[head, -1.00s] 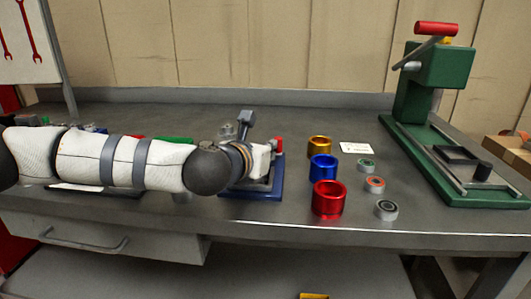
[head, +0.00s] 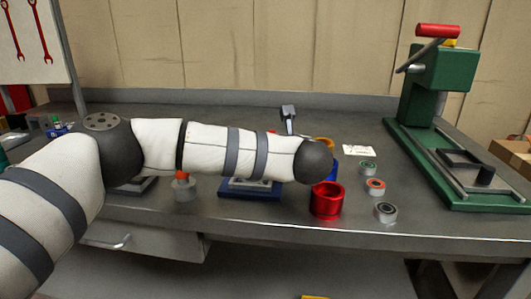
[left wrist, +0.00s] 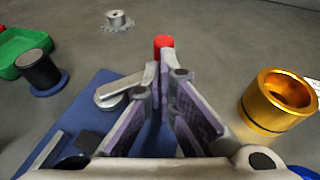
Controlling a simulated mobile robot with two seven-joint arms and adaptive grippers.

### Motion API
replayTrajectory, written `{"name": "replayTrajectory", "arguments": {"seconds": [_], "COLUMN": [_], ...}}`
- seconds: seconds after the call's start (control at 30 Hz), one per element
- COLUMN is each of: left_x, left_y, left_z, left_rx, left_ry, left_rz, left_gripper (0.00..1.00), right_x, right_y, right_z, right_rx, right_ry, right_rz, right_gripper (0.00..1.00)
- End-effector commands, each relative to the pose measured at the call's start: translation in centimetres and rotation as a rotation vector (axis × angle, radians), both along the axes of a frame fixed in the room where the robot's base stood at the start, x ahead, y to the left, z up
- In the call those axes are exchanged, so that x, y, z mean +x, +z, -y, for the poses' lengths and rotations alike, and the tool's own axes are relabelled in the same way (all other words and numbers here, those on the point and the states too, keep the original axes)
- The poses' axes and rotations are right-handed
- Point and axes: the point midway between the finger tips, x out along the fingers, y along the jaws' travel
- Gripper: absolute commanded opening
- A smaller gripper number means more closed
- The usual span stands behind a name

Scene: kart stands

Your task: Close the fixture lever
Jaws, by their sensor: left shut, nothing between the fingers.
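The fixture has a blue base (head: 250,193), mostly hidden behind my left arm in the head view. In the left wrist view the blue base (left wrist: 97,83) lies under and left of the fingers. The lever's red knob (left wrist: 163,42) shows just beyond the fingertips; the rest of the lever is hidden by the fingers, so I cannot tell its angle. My left gripper (left wrist: 165,76) is shut and empty, close to the knob; whether they touch is unclear. In the head view it is hidden behind the arm. My right gripper is not in view.
A gold cup (left wrist: 277,100) stands right of the fingers. A red cup (head: 327,200) and a partly hidden blue cup stand right of the fixture. Small bearings (head: 376,187) lie beside them. A green press (head: 440,85) stands at the right. The back of the bench is mostly clear.

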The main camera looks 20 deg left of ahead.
Motion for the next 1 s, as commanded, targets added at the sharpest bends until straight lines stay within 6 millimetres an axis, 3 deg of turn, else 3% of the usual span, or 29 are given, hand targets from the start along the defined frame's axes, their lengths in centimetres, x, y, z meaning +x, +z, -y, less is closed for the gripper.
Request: {"name": "replayTrajectory", "arguments": {"seconds": [1.0], "left_x": [0.78], "left_y": [0.15], "left_z": [-0.40], "left_rx": [0.001], "left_ry": [-0.003], "left_rz": [0.003], "left_gripper": [0.00], "right_x": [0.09], "right_y": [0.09], "right_z": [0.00], "right_rx": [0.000], "right_ry": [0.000], "right_rz": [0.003], "right_gripper": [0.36]}}
